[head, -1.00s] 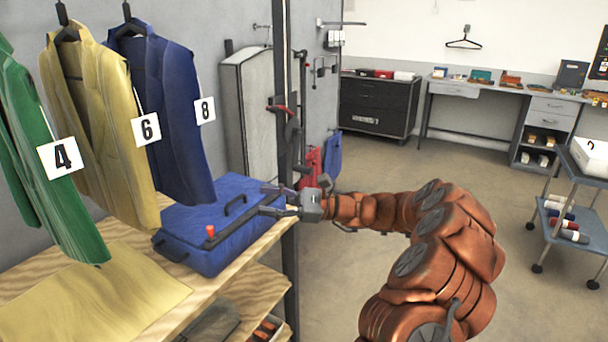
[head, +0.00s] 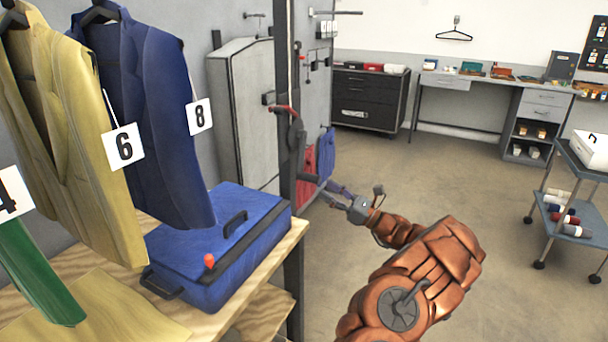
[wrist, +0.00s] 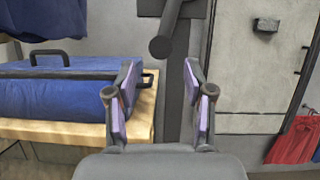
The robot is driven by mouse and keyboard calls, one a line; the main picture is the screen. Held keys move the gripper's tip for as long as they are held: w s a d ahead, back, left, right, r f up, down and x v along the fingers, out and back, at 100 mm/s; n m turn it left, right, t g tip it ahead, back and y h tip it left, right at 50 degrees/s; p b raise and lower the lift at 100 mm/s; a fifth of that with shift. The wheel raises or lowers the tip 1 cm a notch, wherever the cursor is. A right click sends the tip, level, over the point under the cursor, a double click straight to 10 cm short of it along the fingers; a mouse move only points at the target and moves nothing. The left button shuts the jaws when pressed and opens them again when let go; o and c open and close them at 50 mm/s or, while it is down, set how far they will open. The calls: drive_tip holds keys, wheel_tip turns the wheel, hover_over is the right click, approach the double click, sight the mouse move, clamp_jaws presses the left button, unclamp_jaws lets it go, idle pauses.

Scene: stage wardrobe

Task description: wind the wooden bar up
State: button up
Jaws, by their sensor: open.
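The wooden bar cannot be made out in either view; the hooks of the hanging jackets run out of the top of the head view. A dark post (head: 287,60) stands at the shelf's right end, with a dark crank-like part (head: 296,140) on it. In the wrist view a dark round-ended handle (wrist: 161,47) sticks out in front of the post, just beyond and above my fingers. My gripper (wrist: 162,92) is open and empty, its purple-padded fingers either side of the post's line. In the head view my gripper (head: 335,194) is right of the post, apart from the shelf.
A blue suitcase (head: 215,250) lies on the wooden shelf (head: 262,272). Yellow (head: 65,150) and blue (head: 145,110) jackets hang left. Red and blue cloths (head: 310,165) hang beyond the post. A trolley (head: 575,215) stands right; the middle floor is clear.

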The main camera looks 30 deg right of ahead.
sight(302, 173)
drive_tip(key=shift+p+x, duration=0.6)
drive_tip(key=shift+x, duration=2.85)
drive_tip(key=shift+d, duration=0.1)
clamp_jaws()
